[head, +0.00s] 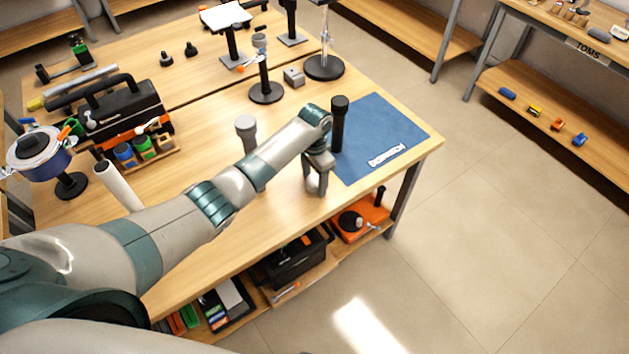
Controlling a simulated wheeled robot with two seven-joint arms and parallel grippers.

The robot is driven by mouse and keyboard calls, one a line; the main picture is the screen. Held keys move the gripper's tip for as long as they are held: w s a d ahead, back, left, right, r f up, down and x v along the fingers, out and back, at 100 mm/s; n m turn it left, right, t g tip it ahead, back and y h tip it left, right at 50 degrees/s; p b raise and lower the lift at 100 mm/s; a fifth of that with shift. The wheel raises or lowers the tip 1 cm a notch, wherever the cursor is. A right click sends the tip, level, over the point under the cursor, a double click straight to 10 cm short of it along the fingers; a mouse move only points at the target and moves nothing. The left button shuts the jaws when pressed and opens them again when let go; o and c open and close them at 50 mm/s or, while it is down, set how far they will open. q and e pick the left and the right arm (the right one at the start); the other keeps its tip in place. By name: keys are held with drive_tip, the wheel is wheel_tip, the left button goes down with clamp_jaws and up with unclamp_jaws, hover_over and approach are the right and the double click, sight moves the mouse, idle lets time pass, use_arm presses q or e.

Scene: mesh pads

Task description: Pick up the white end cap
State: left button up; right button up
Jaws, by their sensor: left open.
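My left arm reaches across the wooden table (265,215) from the left. My left gripper (317,188) points down near the front edge, beside the blue mat, with its fingers apart and nothing seen between them. A pale grey-white capped piece (246,124) stands upright behind my forearm, its lower part hidden. It may be the white end cap, but I cannot tell for sure. A white tube (118,186) leans farther left, partly behind my arm. My right gripper is not in view.
A black upright cylinder (339,125) stands at the blue mat's (385,130) left edge, close to my left wrist. A black stand (265,92) is behind. A black toolbox (110,105) and a pot (40,150) are at left.

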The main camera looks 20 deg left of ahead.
sight(315, 179)
use_arm(q)
drive_tip(key=c, duration=1)
drive_tip(key=shift+r, duration=0.15)
drive_tip(key=shift+r+b, duration=0.35)
drive_tip(key=shift+r, duration=0.15)
wheel_tip(315, 179, up, 2)
drive_tip(key=shift+w+r+b, duration=0.1)
drive_tip(key=shift+r+b, duration=0.05)
drive_tip(key=shift+b, duration=0.35)
drive_tip(key=w+d+r+b, duration=0.1)
drive_tip(key=d+r+b, duration=0.3)
drive_tip(key=d+r, duration=0.3)
drive_tip(key=d, duration=0.4)
drive_tip(key=shift+w+d+r, duration=0.15)
drive_tip(key=shift+d+r, duration=0.05)
drive_tip(key=shift+d, duration=0.1)
